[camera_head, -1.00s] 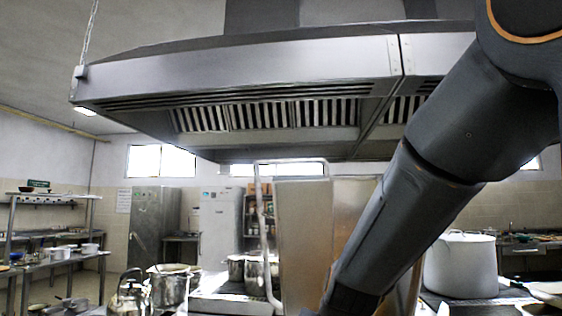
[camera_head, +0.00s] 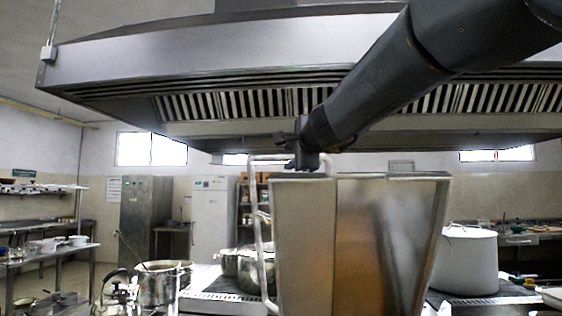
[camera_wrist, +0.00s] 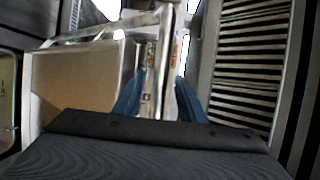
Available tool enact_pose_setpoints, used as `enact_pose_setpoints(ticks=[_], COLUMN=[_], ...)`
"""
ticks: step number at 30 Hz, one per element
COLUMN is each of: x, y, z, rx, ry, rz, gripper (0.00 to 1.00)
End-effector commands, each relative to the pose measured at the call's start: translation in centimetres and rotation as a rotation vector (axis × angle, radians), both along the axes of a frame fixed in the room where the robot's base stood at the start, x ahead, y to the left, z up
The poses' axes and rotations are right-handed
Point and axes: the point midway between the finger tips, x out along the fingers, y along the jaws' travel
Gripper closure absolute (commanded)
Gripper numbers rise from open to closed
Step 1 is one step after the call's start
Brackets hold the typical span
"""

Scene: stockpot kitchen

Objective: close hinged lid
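A large steel lid (camera_head: 305,245) stands upright in the middle of the head view, its angled inner panels facing me. A tubular handle bar (camera_head: 262,225) runs along its left side and over the top. My gripper (camera_head: 305,158) is at the lid's upper left edge, close to the bar. In the wrist view the lid's tan panel (camera_wrist: 75,82) lies left of my gripper (camera_wrist: 158,85). Its blue fingers are apart, with a narrow metal part showing between them. I cannot tell whether they touch it. The lid's hinge and lower edge are out of view.
A wide extractor hood (camera_head: 250,70) hangs above and behind the lid, near my arm. A large white stockpot (camera_head: 464,262) stands to the right. Steel pots (camera_head: 160,282) and a kettle stand at lower left. Grey and white cabinets (camera_head: 213,220) are farther back.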

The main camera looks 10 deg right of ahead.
Motion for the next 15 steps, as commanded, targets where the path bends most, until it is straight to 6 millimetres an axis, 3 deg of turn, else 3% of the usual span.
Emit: enact_pose_setpoints(ticks=[7, 15], x=[3.8, 5.7], y=[0.3, 0.6], z=[-0.5, -0.6], rx=[-0.001, -0.002], ry=[0.003, 0.001], rz=[0.0, 0.002], gripper=[0.63, 0.63])
